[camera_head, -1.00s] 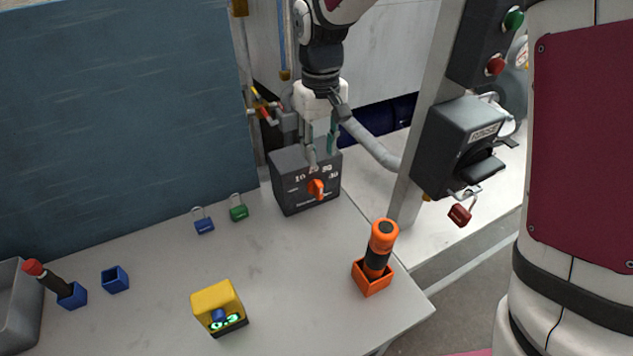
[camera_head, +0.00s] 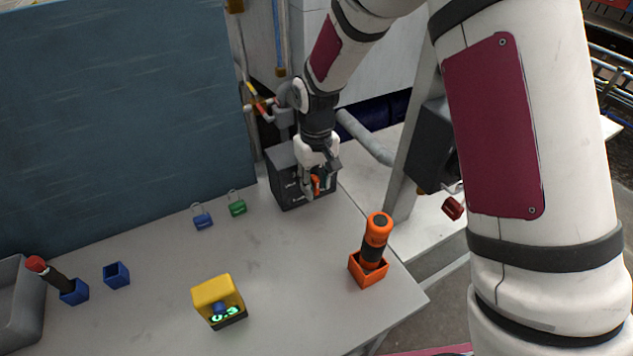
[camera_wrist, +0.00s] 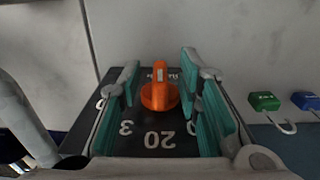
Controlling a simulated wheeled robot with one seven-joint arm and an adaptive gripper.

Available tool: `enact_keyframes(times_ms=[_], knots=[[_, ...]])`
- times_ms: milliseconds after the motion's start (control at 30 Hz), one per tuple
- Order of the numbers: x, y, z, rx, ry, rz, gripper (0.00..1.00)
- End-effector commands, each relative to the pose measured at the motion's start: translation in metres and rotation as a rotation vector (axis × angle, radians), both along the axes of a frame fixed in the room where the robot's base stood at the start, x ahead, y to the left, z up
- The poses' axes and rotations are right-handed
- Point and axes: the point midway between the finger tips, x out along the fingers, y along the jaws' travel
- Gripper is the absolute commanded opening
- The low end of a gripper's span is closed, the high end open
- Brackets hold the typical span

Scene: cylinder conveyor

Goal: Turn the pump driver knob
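The pump driver is a dark grey box (camera_head: 291,194) at the back of the table, with white numbers on its front. Its orange knob (camera_head: 316,184) is partly hidden by my gripper in the head view. In the wrist view the knob (camera_wrist: 159,92) stands upright in the middle of the dial face (camera_wrist: 152,138), between my fingers. My gripper (camera_head: 314,190) is at the front of the box. In the wrist view my gripper (camera_wrist: 160,95) is open, its two teal-padded fingers on either side of the knob with a gap on each side.
Blue (camera_head: 202,220) and green (camera_head: 237,208) padlocks lie left of the box. An orange holder (camera_head: 368,272) with an orange-black cylinder (camera_head: 376,240) stands to the front right. A blue-grey panel (camera_head: 120,110) rises at the back left.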

Motion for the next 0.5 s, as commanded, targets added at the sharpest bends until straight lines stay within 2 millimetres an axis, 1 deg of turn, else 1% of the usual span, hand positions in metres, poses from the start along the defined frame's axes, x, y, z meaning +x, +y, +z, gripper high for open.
enact_keyframes(times_ms=[67,100,167,200,233,500], knots=[[0.0,0.0001,0.0001,0.0,0.0,0.0,0.32],[0.0,0.0,0.0002,0.0,0.0,0.0,0.27],[0.0,0.0001,0.0002,0.0,0.0,0.0,0.14],[0.0001,0.0001,0.0003,0.0,0.0,0.0,0.04],[0.0001,0.0001,0.0003,0.0,0.0,0.0,0.0],[0.0003,-0.0004,0.0,0.01,0.005,-0.001,0.0]])
